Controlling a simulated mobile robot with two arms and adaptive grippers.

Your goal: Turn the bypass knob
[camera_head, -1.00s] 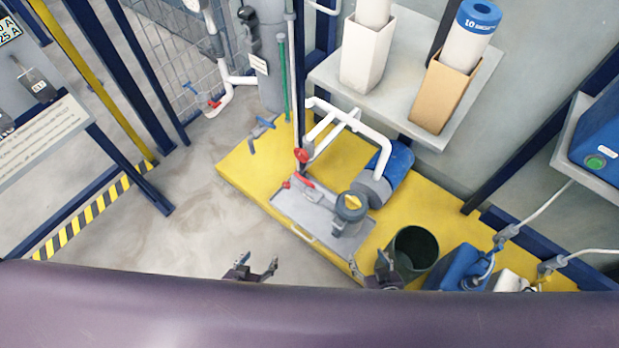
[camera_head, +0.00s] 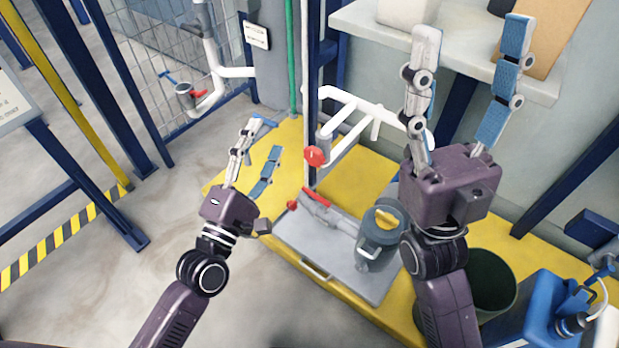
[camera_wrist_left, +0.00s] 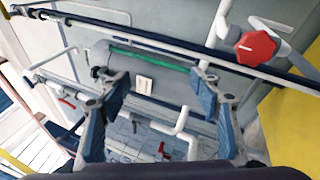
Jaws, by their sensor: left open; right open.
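A red knob (camera_head: 314,156) sits on the white pipework above the yellow platform. It looks like the bypass knob, though no label on it is readable. In the left wrist view a red many-sided knob (camera_wrist_left: 257,46) shows at the upper right, outside my open fingers. My left gripper (camera_head: 263,141) is open and empty, to the left of the knob and apart from it. Its fingers also show in the left wrist view (camera_wrist_left: 160,80) with nothing between them. My right gripper (camera_head: 473,40) is open and empty, raised to the right of the knob, in front of the shelf.
A dark post and a green pipe (camera_head: 304,50) stand behind the knob. A dark green bin (camera_head: 495,280) is at right. Open floor lies left.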

